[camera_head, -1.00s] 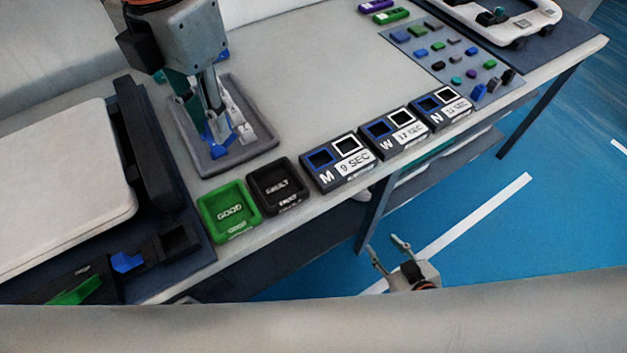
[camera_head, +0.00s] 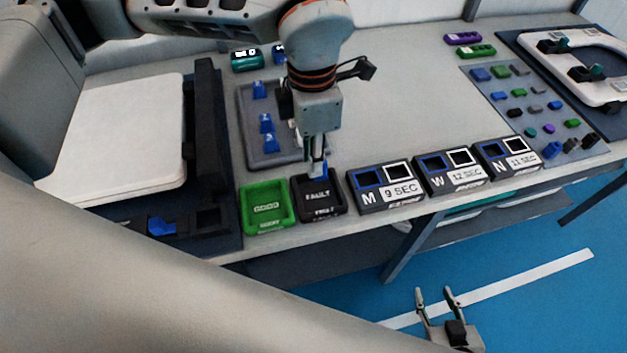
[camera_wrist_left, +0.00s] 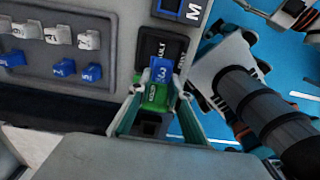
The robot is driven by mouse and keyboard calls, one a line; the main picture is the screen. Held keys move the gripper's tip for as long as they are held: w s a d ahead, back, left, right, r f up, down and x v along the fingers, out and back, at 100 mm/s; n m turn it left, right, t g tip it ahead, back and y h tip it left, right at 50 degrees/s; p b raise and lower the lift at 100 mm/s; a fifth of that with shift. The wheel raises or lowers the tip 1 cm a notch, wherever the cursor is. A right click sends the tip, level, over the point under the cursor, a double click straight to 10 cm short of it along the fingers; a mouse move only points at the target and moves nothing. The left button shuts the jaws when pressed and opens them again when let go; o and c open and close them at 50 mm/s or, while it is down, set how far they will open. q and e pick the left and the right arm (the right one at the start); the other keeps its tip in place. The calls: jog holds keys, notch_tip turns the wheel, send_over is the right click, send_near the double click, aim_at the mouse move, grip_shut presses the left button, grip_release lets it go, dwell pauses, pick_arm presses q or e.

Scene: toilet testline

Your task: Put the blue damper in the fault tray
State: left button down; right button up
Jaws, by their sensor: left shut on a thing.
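My left gripper (camera_head: 316,164) is shut on a blue damper (camera_head: 318,172) at the back edge of the black fault tray (camera_head: 322,212). In the left wrist view the blue damper (camera_wrist_left: 160,71), marked 3, sits between the fingertips of my left gripper (camera_wrist_left: 161,90). The fault tray (camera_wrist_left: 152,48) shows partly behind it there, and I cannot tell whether the damper touches the tray. My right gripper (camera_head: 435,295) is open and empty, beyond the table's front edge, over the blue floor.
The green good tray (camera_head: 270,228) stands left of the fault tray. Timer boxes (camera_head: 385,190) stand to its right. A grey rack (camera_head: 250,125) with blue dampers lies behind, with white ones visible in the wrist view. The table middle (camera_head: 410,105) is clear.

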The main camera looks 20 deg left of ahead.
pick_arm(q)
notch_tip(320, 180, down, 8)
jog(key=shift+f, duration=0.15)
dwell(0.3)
jog(key=shift+f, duration=0.2)
jog(key=c, duration=1.8)
grip_release()
jog(key=shift+c, duration=0.2)
jog(key=shift+r, duration=0.15)
notch_tip(320, 180, up, 12)
jog(key=shift+r, duration=0.1)
